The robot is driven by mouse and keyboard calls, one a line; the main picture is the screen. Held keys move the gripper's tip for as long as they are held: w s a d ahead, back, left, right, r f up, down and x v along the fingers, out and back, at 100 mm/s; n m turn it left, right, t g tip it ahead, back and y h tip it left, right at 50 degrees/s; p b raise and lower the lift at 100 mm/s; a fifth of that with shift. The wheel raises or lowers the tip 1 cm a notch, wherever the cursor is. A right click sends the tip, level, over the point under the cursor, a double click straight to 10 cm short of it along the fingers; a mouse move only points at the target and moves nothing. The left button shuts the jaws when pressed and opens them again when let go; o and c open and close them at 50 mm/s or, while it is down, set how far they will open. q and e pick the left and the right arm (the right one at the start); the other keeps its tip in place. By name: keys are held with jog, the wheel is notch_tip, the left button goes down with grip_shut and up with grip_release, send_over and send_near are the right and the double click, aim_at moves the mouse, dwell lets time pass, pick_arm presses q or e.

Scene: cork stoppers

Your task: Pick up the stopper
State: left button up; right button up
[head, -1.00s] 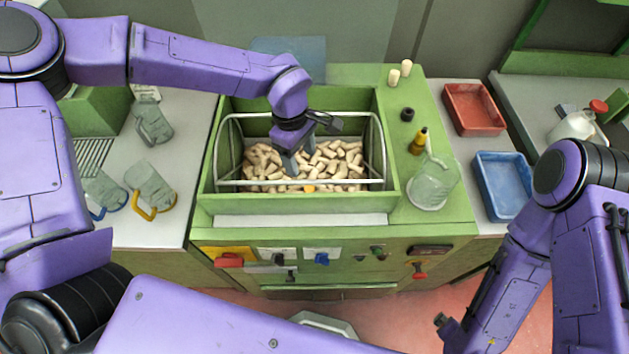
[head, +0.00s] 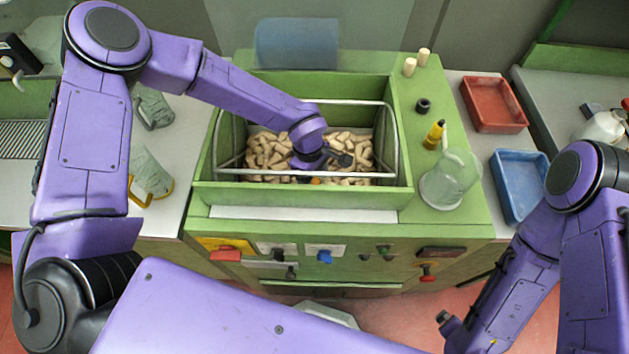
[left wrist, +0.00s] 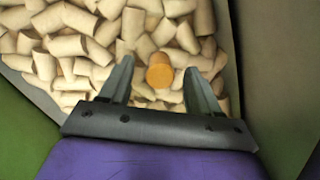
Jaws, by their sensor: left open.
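An orange stopper (left wrist: 160,72) lies among many pale cork stoppers (left wrist: 75,50) in the left wrist view. Only a small bit of the orange one (head: 315,181) shows in the head view, behind the bin's front rail. My left gripper (left wrist: 160,78) is open and points down at the pile. In the wrist view its two fingers stand left and right of the orange stopper, with gaps on both sides; whether the tips are level with it I cannot tell. In the head view the left gripper (head: 303,176) is low inside the bin, its fingers mostly hidden.
The green bin (head: 300,195) has walls and a metal rail frame (head: 232,172) around the pile. On the right ledge stand two pale corks (head: 410,66), a black ring (head: 423,106), a yellow bottle (head: 434,135) and a glass jug (head: 450,178). Red (head: 493,104) and blue (head: 519,185) trays lie beyond.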

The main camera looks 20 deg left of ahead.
pick_arm(q)
jog(key=shift+d+f, duration=0.1)
jog(key=shift+f, duration=0.55)
jog(key=c, duration=1.1)
jog(key=shift+r, duration=0.15)
